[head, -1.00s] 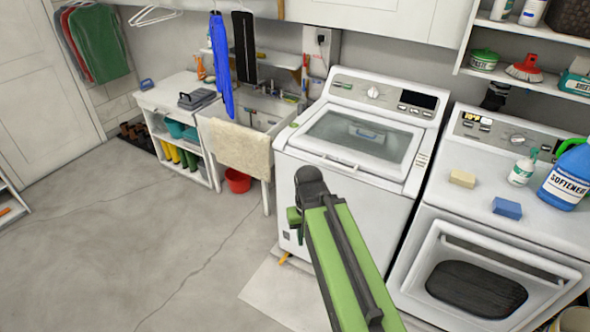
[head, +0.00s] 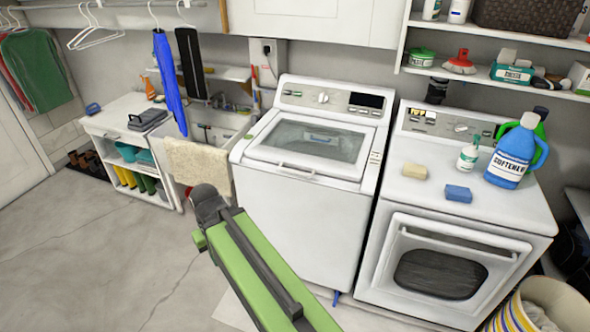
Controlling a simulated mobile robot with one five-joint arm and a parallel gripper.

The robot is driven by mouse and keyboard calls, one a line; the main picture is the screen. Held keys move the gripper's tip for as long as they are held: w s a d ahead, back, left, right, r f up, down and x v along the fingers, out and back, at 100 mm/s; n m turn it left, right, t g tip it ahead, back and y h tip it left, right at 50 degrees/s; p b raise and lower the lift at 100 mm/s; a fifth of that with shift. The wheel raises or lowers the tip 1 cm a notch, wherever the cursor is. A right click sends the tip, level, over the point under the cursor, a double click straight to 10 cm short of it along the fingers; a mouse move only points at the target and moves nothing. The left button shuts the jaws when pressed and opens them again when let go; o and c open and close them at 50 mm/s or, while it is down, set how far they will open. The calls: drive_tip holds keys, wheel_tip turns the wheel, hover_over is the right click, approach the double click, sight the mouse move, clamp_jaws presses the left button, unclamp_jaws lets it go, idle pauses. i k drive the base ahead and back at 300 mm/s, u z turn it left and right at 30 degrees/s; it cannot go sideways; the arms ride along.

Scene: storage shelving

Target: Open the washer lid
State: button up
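The washer (head: 300,215) is a white top-loader with a control panel at its back. Its lid (head: 308,143) is shut and has a dark glass window with a handle at the front edge (head: 296,171). My green and black arm reaches up from the bottom of the head view. The arm's dark end, where my gripper (head: 208,203) is, sits in front of and left of the washer, lower than the lid and apart from it in the picture. The fingers are too hidden to show whether they are open or shut.
A dryer (head: 445,240) stands to the right, with a yellow sponge (head: 414,171), a blue sponge (head: 458,193), a spray bottle (head: 467,157) and a softener jug (head: 511,155) on top. A sink with a towel (head: 200,165) stands left. A basket (head: 540,305) is lower right. Floor at left is clear.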

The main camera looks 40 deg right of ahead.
sight(353, 172)
drive_tip(key=i, duration=0.85)
drive_tip(key=u, duration=0.05)
